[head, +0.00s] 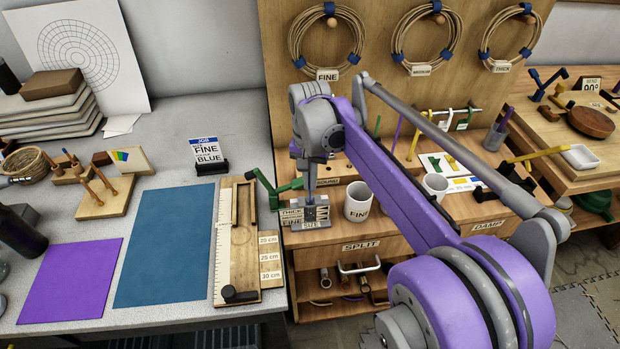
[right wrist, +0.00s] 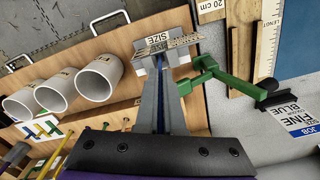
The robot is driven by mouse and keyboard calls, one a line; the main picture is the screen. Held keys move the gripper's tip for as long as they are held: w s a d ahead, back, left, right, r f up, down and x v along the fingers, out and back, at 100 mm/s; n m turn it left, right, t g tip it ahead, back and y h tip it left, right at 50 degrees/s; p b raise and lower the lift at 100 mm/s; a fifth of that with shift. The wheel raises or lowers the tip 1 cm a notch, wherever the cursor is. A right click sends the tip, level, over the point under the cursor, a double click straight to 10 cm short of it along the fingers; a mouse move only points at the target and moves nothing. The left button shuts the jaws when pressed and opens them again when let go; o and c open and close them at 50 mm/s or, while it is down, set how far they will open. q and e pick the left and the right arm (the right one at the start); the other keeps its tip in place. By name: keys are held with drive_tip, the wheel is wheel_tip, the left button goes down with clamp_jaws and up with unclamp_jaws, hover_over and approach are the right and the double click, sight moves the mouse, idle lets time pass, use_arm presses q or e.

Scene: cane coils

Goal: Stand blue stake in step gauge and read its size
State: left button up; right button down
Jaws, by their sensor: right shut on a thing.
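The step gauge (head: 293,226) is a small grey block with labels that include THICK, FINE and SIZE. It stands at the front left of the wooden bench and shows end-on in the right wrist view (right wrist: 180,45). My right gripper (head: 310,194) points down over the gauge, shut on the thin blue stake (right wrist: 160,62). Only a little blue shows between the fingers, in line with the gauge. The stake's lower end is hidden, so I cannot tell whether it sits in a step. My left gripper is not in view.
A green clamp-like tool (head: 268,186) stands close left of the gauge. A white FINE cup (head: 358,204) is close on its right. A JOB card reading FINE and BLUE (head: 207,153) stands on the grey table, behind a ruler board (head: 223,250) and blue mat (head: 165,245).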

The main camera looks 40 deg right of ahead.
drive_tip(key=shift+f+b, duration=0.4)
drive_tip(key=shift+f, duration=0.45)
drive_tip(key=c, duration=1)
unclamp_jaws()
drive_tip(key=shift+o, duration=0.2)
drive_tip(key=shift+r, duration=0.1)
wheel_tip(320, 180, up, 11)
drive_tip(key=shift+f+p, duration=0.2)
drive_tip(key=shift+p, duration=0.3)
